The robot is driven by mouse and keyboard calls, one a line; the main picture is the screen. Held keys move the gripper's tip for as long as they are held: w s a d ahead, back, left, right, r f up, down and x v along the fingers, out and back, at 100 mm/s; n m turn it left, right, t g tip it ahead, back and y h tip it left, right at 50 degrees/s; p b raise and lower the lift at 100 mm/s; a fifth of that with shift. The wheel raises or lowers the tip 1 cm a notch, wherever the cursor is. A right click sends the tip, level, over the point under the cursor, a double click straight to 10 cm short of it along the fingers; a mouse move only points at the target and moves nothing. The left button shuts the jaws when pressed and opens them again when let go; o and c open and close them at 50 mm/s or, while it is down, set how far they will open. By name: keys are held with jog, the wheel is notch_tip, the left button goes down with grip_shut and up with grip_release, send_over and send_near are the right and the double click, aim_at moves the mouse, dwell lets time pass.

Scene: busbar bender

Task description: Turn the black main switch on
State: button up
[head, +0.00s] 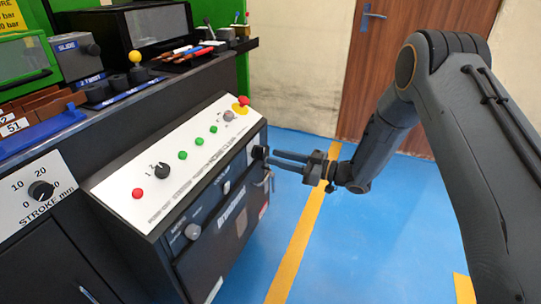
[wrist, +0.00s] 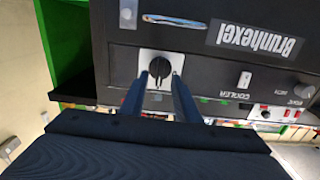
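The black main switch (wrist: 159,68) is a rotary knob on a pale square plate, seen in the upside-down wrist view. Its grip ridge looks roughly upright in that picture. In the head view the switch (head: 258,152) shows small at the upper right of the black cabinet's front. My gripper (head: 272,158) points at it from the right, fingertips close to the panel. In the wrist view the fingers of my gripper (wrist: 160,76) stand apart on either side of the knob, with a visible gap. Whether they touch it cannot be told.
A metal handle (head: 265,181) sits just below the switch. The sloped white control panel (head: 200,155) above carries a red emergency stop (head: 241,103), green buttons and a black selector (head: 161,171). Blue floor to the right is free, with a brown door (head: 400,60) behind.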

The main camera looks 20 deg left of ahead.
jog(key=shift+s+d+p, duration=0.15)
jog(key=shift+d+p, duration=0.15)
jog(key=shift+d, duration=1.85)
